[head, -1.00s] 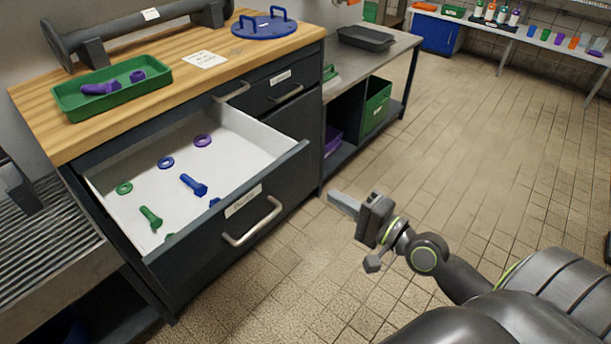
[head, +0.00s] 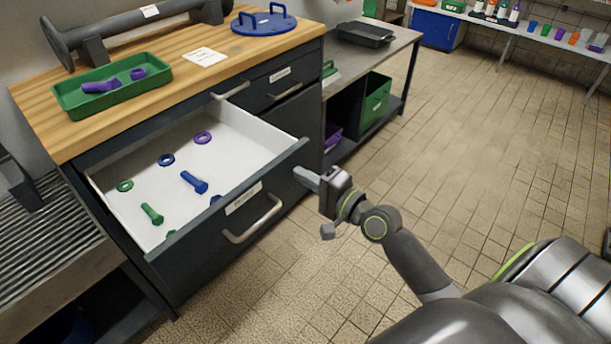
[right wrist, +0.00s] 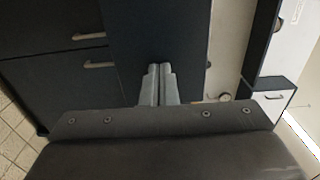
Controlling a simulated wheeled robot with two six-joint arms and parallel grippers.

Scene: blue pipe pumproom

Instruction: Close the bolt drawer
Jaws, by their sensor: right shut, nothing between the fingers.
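The bolt drawer (head: 215,240) is pulled open below the wooden bench top in the head view. Its white inside holds a blue bolt (head: 194,182), a green bolt (head: 152,214) and several rings. Its front has a label and a metal handle (head: 254,220). My right gripper (head: 300,174) is shut and empty, close to the right end of the drawer front; I cannot tell whether it touches. In the right wrist view its shut fingers (right wrist: 159,85) point at a dark cabinet surface. My left gripper is out of view.
A grey side table (head: 375,50) with bins beneath stands to the right. The tiled floor (head: 480,150) is clear.

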